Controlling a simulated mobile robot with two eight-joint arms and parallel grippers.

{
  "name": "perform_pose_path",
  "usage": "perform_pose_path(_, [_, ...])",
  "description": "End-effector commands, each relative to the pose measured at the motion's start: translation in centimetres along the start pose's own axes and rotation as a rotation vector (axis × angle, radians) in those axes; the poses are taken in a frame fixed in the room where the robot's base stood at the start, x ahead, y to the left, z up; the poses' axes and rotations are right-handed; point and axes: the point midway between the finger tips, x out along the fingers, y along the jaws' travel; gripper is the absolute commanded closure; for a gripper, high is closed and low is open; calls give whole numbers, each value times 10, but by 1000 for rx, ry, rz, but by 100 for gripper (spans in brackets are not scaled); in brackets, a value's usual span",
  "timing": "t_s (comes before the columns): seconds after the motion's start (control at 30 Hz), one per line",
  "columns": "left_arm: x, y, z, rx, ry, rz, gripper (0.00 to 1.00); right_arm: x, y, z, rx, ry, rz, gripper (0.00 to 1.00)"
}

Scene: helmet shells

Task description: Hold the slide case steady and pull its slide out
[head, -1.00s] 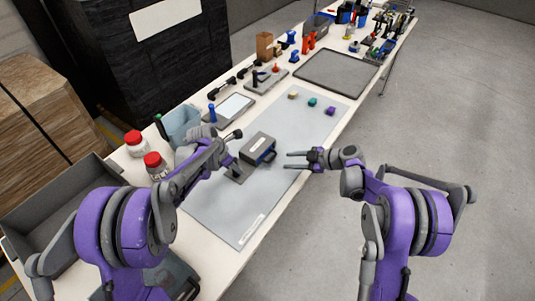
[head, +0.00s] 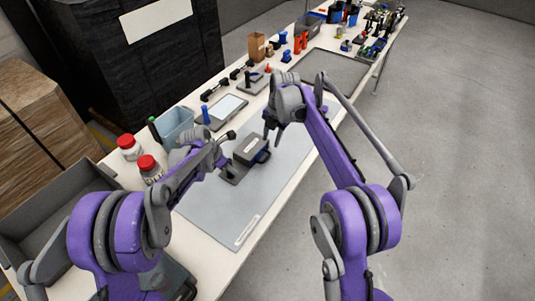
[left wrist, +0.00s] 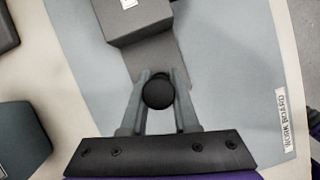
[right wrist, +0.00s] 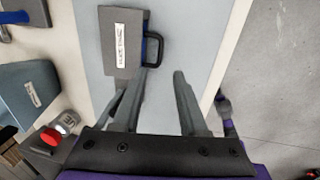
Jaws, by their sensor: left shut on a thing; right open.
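The slide case (head: 250,148) is a dark grey box on a flat plate, lying on the work board (head: 205,205). A blue slide end with a black loop handle (right wrist: 156,50) sticks out of its side, as the right wrist view shows. My left gripper (left wrist: 158,100) is shut on a round black knob (left wrist: 158,91) at the end of the case's plate. My right gripper (right wrist: 161,80) is open and empty, pointing down. In the right wrist view the handle is just beyond its fingertips; I cannot tell the height gap.
Red-lidded jars (head: 148,168), a blue-grey bin (head: 175,124) and a dark tray (head: 228,107) stand along the table's left side. A dark mat (head: 330,68) lies further back. The board in front of the case is bare.

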Motion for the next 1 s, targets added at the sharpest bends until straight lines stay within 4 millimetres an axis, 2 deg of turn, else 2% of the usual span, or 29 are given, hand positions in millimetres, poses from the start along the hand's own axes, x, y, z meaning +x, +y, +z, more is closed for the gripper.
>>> perform_pose_path(0.2, [0,0,0,0,-1,0,100,47,0,0,1,1,1,58])
perform_pose_path(0.43, [0,0,0,0,0,0,100,82,0,0,2,1,2,58])
perform_pose_path(0.6, [0,0,0,0,0,0,100,93,0,0,3,1,2,58])
perform_pose_path(0.87, [0,0,0,0,0,0,100,95,0,0,3,1,2,58])
perform_pose_path(0.9, [0,0,0,0,0,0,100,95,0,0,3,1,2,60])
perform_pose_path(1.0, [0,0,0,0,0,0,100,95,0,0,3,1,2,78])
